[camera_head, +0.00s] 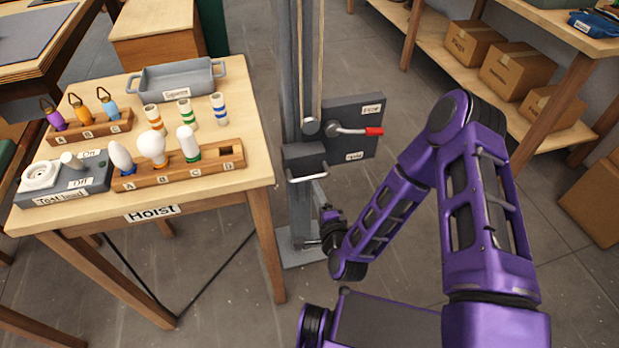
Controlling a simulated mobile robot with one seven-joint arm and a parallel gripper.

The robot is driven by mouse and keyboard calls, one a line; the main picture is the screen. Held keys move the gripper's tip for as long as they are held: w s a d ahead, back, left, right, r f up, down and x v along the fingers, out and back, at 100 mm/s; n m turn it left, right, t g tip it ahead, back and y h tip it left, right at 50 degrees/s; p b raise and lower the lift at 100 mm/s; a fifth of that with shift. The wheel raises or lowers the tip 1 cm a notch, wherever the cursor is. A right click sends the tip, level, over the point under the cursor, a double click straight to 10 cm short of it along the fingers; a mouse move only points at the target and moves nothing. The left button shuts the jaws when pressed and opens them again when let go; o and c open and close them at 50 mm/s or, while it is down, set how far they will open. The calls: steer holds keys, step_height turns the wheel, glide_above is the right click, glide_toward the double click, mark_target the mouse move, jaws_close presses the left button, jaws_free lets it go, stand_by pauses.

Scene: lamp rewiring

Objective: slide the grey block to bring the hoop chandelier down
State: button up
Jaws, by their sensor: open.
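The grey block (304,157) sits on the front of the upright hoist column (298,75). A pale bar handle (307,178) sticks out from its lower front. My gripper (324,213) is small and dark, low beside the column, below and slightly right of the handle. It is open and apart from the handle; its fingers are partly hidden by my wrist and hard to make out. The hoop chandelier is not in view.
A dark panel (357,112) with a red-tipped lever (350,131), pointing right, is beside the block. The Hoist-labelled table (222,182), left, carries bulbs in a wooden rack (205,170), a grey tray (178,80) and a tester (65,181). Shelves with boxes (516,70) stand right.

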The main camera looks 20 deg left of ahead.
mark_target(310, 179)
steer(key=x, duration=0.8)
steer(key=shift+w+a+b, duration=0.1)
steer(key=shift+w+b, duration=0.05)
steer(key=shift+b, duration=0.15)
jaws_close()
stand_by(1.0)
